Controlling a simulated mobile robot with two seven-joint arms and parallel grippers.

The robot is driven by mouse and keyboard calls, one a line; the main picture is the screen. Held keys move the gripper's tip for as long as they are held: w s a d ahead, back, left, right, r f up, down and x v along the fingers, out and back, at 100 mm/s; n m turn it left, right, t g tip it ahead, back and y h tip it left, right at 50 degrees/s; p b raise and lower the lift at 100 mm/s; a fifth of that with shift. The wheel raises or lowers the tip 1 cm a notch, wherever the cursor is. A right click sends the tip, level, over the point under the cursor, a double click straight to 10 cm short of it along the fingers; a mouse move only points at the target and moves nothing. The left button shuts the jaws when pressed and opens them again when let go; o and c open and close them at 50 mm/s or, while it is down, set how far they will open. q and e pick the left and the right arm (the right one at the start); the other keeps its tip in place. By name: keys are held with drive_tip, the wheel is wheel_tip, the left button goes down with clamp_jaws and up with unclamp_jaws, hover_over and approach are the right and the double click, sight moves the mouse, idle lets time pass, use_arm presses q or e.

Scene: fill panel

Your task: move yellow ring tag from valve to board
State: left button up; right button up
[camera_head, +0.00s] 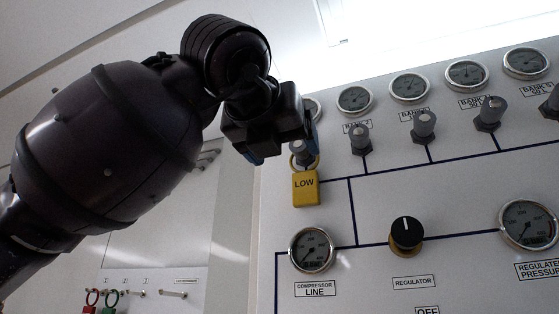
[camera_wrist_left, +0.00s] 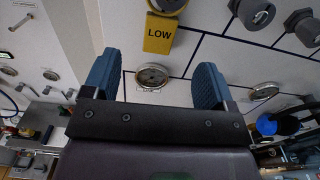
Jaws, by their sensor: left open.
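The yellow ring tag (camera_head: 305,188), lettered LOW, hangs by its ring from a grey valve knob (camera_head: 303,152) at the left of the panel's valve row. The tag also shows at the top of the left wrist view (camera_wrist_left: 160,33). My left gripper (camera_head: 272,148) is open and empty, close to the valve at its upper left, and partly covers it. In the left wrist view the blue fingers (camera_wrist_left: 156,78) stand apart, with the tag beyond them. The board (camera_head: 150,280) with hooks is at lower left, with a red tag (camera_head: 90,304) and a green tag (camera_head: 109,302) on it.
Other valve knobs (camera_head: 424,124) run along the row to the right under several gauges. The compressor line gauge (camera_head: 312,250) and black regulator knob (camera_head: 406,232) sit below. A cluttered bench (camera_wrist_left: 40,120) shows at left in the wrist view.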

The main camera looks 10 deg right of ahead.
sight(304, 172)
use_arm(q)
drive_tip(key=p+x, duration=0.2)
drive_tip(key=x, duration=0.5)
drive_tip(key=shift+w+d+r, duration=0.1)
drive_tip(key=shift+w+d, duration=0.15)
drive_tip(key=shift+w+d+p, duration=0.2)
drive_tip(key=shift+w+p, duration=0.1)
drive_tip(key=shift+w+d, duration=0.25)
drive_tip(key=shift+w, duration=0.15)
drive_tip(key=c, duration=1)
use_arm(e)
drive_tip(key=r, duration=0.2)
drive_tip(key=w+r, duration=0.1)
drive_tip(key=shift+r, duration=0.4)
use_arm(q)
drive_tip(key=shift+r, duration=0.45)
use_arm(e)
drive_tip(key=shift+r, duration=0.15)
drive_tip(key=shift+s+f, duration=0.2)
drive_tip(key=shift+f, duration=0.05)
